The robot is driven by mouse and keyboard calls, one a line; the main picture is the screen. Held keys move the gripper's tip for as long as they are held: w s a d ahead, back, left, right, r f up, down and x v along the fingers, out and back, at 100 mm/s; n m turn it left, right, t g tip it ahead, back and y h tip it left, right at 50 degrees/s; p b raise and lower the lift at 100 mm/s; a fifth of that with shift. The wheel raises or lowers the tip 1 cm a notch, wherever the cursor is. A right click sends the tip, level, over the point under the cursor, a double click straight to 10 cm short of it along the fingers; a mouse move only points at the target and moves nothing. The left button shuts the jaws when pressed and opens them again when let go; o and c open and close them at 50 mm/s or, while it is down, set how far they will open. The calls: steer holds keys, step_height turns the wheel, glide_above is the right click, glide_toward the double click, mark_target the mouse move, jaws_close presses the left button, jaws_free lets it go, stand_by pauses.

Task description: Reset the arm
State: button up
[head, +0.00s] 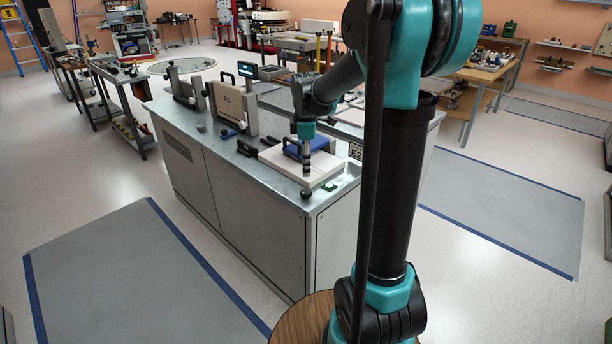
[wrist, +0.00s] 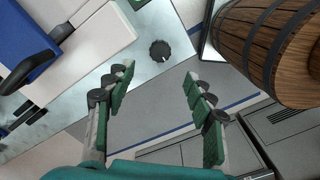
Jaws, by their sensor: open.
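My gripper (head: 306,172) hangs from my arm over the near right end of the grey bench (head: 240,190). It points down in front of a pale block (head: 290,165) with a blue part on top (head: 314,144). In the wrist view my gripper (wrist: 158,78) is open, its green-padded fingers wide apart with nothing between them. A black knob (wrist: 160,50) on the bench top shows beyond the fingers. The pale block (wrist: 98,45) and the blue part (wrist: 28,58) lie to the left, apart from the fingers.
An upright plate marked B1 (head: 234,106) and another upright plate (head: 186,88) stand farther along the bench. A small screen (head: 247,70) is behind them. Floor mats (head: 140,280) with blue edges lie on both sides. A cart (head: 118,90) and a workbench (head: 487,70) stand farther back.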

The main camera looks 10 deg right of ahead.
steer(key=shift+r, duration=0.65)
steer(key=s+d+f+m+t, duration=0.2)
steer(key=s+f+m, duration=0.4)
steer(key=s, duration=0.5)
steer(key=s+d+f+m+t, duration=0.2)
steer(key=s+f+m, duration=0.4)
steer(key=s+m, duration=0.4)
steer(key=shift+s+f, duration=0.3)
steer(key=shift+s, duration=0.3)
